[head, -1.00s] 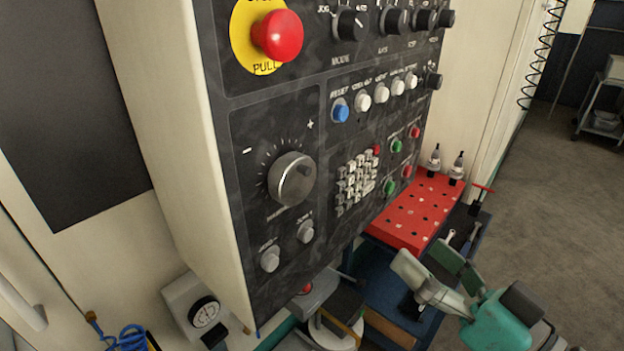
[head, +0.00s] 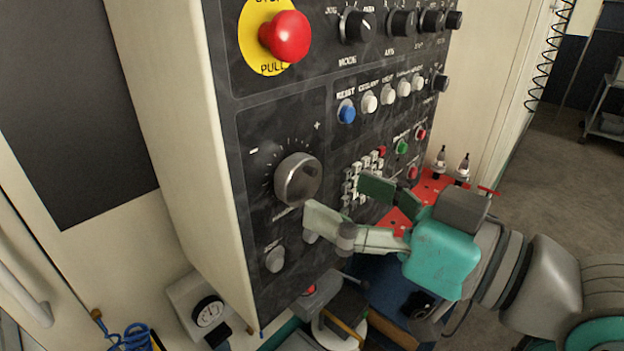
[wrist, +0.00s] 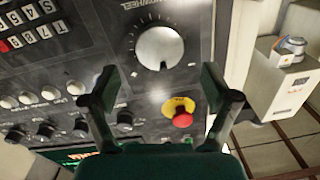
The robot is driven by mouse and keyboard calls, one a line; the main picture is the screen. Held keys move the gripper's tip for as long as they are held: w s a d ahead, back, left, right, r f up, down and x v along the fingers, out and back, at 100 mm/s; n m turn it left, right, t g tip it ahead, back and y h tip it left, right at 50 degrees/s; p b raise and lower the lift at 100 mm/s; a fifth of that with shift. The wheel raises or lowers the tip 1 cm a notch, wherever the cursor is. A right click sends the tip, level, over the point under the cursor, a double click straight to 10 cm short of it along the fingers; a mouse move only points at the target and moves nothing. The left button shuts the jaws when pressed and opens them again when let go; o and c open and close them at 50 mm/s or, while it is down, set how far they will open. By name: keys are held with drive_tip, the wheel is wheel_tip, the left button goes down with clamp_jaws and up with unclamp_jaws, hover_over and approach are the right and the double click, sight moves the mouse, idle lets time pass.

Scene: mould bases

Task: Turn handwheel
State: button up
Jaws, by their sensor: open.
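The handwheel (head: 298,180) is a round silver knob on the black control panel (head: 285,130), with minus and plus marks around its dial. In the wrist view the handwheel (wrist: 160,48) lies ahead, between and beyond the two fingertips. My gripper (head: 342,202) is open and empty in front of the panel, just right of and slightly below the handwheel in the head view. The fingers also show in the wrist view (wrist: 158,85), spread wide on both sides. The handwheel is apart from the fingers. My gripper hides part of the keypad.
A red emergency stop (head: 286,36) on a yellow disc sits above the handwheel. A blue reset button (head: 346,112) and keypad (head: 360,178) are at right. A red rack (head: 432,186) with tool holders stands beyond my gripper.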

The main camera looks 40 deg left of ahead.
sight(306, 181)
drive_tip(key=shift+w+a, duration=0.1)
drive_tip(key=shift+a, duration=2.35)
drive_tip(key=c, duration=1.2)
